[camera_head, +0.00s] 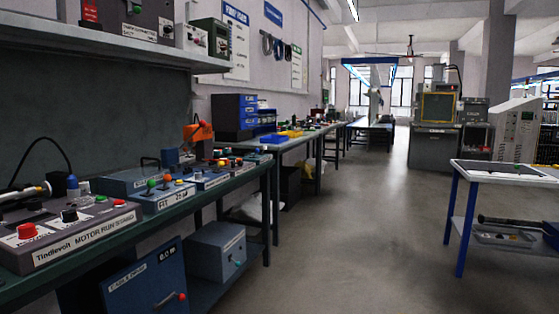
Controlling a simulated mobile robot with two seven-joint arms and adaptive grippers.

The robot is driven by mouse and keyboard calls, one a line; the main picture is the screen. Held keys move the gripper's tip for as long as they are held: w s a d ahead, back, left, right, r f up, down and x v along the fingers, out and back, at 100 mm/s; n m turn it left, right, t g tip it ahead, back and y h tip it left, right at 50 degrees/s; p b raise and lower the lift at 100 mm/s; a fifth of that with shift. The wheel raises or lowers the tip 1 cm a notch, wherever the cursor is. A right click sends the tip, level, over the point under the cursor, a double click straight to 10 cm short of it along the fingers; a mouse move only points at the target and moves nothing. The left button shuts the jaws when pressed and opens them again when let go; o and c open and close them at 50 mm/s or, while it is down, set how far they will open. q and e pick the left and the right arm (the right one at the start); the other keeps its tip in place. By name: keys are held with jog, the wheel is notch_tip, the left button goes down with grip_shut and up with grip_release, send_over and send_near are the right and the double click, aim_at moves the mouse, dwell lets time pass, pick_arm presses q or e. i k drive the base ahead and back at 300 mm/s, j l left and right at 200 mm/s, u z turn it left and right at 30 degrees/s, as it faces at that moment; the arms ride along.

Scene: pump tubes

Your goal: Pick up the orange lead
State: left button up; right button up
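An orange object (198,131) stands out at the back of the left workbench (230,186), above the small boxes there. It is too small to tell whether it is a lead, and no other orange lead shows clearly. Dark cable loops hang near it. A black cable (42,148) arches over the near left end of the bench. Neither of my grippers is in the camera_head view.
A grey motor test box (70,228) and a box with coloured knobs (150,192) line the bench front. A shelf (100,45) overhangs the bench. A blue-legged table (458,200) stands at right. The floor (350,230) between is clear.

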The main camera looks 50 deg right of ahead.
aim_at(226, 161)
jog(key=i+l+z, duration=0.25)
jog(key=l+z, duration=0.25)
jog(key=l, duration=0.2)
jog(key=i+l+z, duration=0.2)
jog(key=i+l, duration=0.5)
jog(key=l, duration=0.25)
jog(key=i+l+u, duration=0.1)
jog(key=l, duration=0.25)
jog(key=i+l+u, duration=0.1)
jog(key=i+l, duration=0.3)
jog(key=l, duration=0.35)
jog(key=i+l+u, duration=0.15)
jog(key=l, duration=0.25)
jog(key=i+l+u, duration=0.1)
jog(key=l, duration=0.3)
jog(key=i+l+u, duration=0.1)
jog(key=l, duration=0.3)
jog(key=i+l, duration=0.2)
jog(key=l, duration=0.2)
jog(key=i+u, duration=0.05)
